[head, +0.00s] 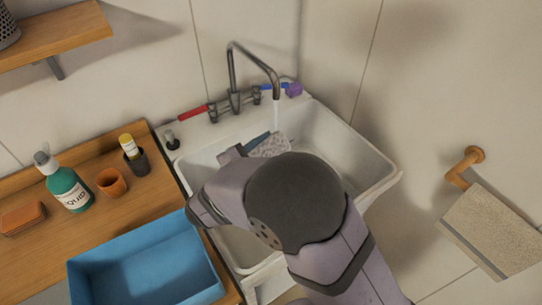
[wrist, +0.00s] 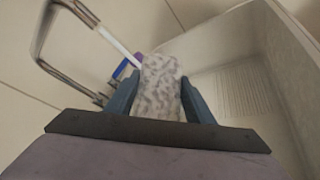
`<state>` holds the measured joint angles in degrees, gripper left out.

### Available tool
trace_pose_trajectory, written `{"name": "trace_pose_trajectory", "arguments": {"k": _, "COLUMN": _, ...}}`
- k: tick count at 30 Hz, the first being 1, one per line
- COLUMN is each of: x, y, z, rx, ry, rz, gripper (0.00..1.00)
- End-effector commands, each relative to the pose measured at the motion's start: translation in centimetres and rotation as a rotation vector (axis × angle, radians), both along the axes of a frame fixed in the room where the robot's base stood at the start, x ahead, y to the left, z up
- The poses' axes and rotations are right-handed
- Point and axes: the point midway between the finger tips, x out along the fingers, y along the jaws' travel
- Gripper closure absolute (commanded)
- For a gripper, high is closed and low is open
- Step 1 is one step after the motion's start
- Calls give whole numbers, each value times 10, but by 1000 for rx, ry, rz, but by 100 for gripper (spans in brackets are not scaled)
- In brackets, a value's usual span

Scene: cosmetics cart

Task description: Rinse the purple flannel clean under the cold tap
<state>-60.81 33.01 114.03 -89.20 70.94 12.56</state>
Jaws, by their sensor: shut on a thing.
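My gripper (wrist: 158,98) is shut on a pale grey-and-white mottled piece, which I take for the flannel (wrist: 161,85); little purple shows on it. In the head view the flannel (head: 270,145) is inside the white sink (head: 342,142), below the spout, partly hidden by my arm. The tap (head: 233,75) has a curved metal spout, a red lever (head: 193,113) at left and a blue lever (head: 272,87) at right. A thin stream of water (head: 276,117) falls from the spout towards the flannel's far end; I cannot tell whether it hits it.
A small purple block (head: 294,89) sits by the blue lever. On the wooden counter at left are a blue tray (head: 150,262), a green soap bottle (head: 68,188), an orange cup (head: 112,182), a dark cup (head: 137,160) and an orange bar (head: 22,218). A beige towel (head: 490,232) hangs at right.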

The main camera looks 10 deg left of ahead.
Motion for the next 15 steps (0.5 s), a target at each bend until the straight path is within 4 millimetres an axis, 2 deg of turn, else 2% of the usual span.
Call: {"name": "trace_pose_trajectory", "arguments": {"k": 15, "x": 39, "y": 17, "z": -9, "rx": 1, "ry": -2, "rz": -1, "gripper": 77}}
